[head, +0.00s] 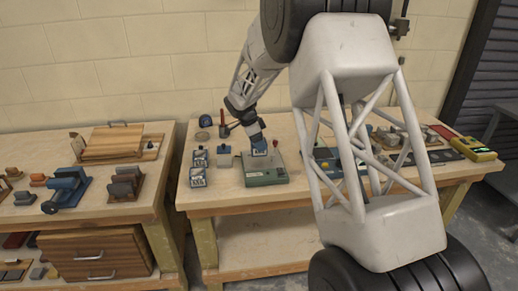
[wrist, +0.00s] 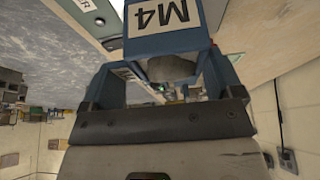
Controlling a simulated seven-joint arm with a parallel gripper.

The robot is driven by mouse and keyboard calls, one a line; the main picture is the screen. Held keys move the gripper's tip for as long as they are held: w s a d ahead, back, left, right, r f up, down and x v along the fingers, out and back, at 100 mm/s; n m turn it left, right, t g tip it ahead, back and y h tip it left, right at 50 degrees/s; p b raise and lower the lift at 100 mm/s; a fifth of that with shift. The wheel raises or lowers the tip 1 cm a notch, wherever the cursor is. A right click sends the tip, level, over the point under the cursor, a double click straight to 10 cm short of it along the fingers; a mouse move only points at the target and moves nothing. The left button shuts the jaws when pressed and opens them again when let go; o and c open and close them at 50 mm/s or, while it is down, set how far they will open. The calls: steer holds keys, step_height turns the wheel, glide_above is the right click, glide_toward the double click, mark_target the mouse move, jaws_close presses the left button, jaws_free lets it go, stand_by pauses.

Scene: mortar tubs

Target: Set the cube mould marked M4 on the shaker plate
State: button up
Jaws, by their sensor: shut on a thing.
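The cube mould M4 (wrist: 165,42) is blue with a white label reading M4, which shows upside down at the top of the wrist view. In the head view my gripper (head: 256,138) holds the mould (head: 260,151) upright at the back part of the grey-green shaker (head: 266,179). The mould is over the shaker's top or touching it; I cannot tell which. The shaker's plate is partly hidden behind the mould.
Similar blue moulds with white labels (head: 198,180) stand just left of the shaker, with another blue-topped block (head: 224,160) beside them. A red-topped upright item (head: 223,118) stands behind. My arm hides part of the bench right of the shaker. A yellow meter (head: 474,149) lies far right.

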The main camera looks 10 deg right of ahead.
stand_by(0.3)
steer(key=shift+f, duration=1.75)
steer(key=shift+f, duration=0.15)
steer(key=o, duration=1)
steer(key=shift+o, duration=0.2)
steer(key=v, duration=1.2)
